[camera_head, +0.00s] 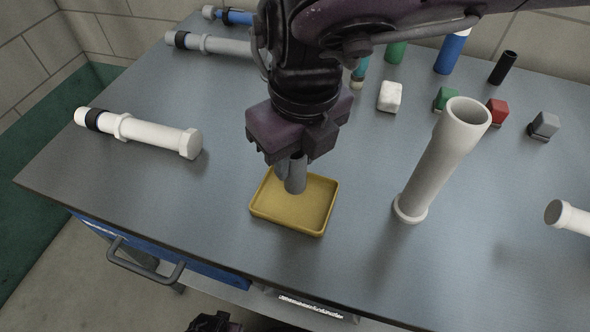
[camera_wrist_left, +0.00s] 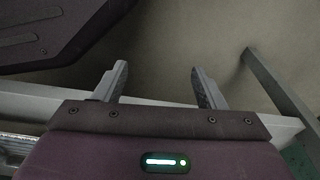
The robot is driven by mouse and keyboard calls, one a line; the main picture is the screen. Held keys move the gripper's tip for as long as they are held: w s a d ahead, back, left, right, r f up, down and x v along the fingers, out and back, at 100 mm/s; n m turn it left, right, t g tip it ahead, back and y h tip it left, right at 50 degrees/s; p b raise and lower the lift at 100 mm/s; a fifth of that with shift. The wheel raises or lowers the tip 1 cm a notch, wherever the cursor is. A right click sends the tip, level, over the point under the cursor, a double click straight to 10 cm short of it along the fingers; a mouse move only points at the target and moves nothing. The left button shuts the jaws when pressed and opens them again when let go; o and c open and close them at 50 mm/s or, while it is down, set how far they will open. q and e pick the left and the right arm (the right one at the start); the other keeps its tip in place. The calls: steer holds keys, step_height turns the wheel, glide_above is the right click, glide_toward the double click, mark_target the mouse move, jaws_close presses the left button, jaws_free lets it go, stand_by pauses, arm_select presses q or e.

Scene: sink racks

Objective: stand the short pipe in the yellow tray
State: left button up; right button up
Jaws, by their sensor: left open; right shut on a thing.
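My right gripper (camera_head: 288,165) points down over the yellow tray (camera_head: 262,208) and is shut on a short grey pipe (camera_head: 296,180). The pipe is upright, and its lower end shows over the tray floor, near the back. I cannot tell whether it touches the floor. The pipe's upper part is hidden by the gripper. My left gripper (camera_wrist_left: 160,84) is open and empty in the left wrist view, away from the tabletop items.
A tall white pipe (camera_head: 432,165) stands right of the tray. A white pipe (camera_head: 150,132) lies at left, a grey one (camera_head: 222,46) behind. Small blocks, including a red one (camera_head: 497,111), stand at back right. The table's front edge is close to the tray.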

mark_target(295, 171)
arm_select(q)
steer(key=shift+w+d+r, duration=0.1)
steer(key=shift+w+r, duration=0.15)
steer(key=shift+w, duration=0.25)
arm_select(e)
steer(key=shift+f, duration=1.85)
arm_select(q)
steer(key=shift+s+b, duration=0.1)
steer(key=shift+b, duration=0.2)
arm_select(e)
steer(key=shift+f, duration=0.15)
steer(key=o, duration=1)
steer(key=shift+c, duration=0.2)
arm_select(q)
steer(key=shift+w+d+r, duration=0.1)
steer(key=shift+w+r, duration=0.1)
steer(key=shift+w, duration=0.05)
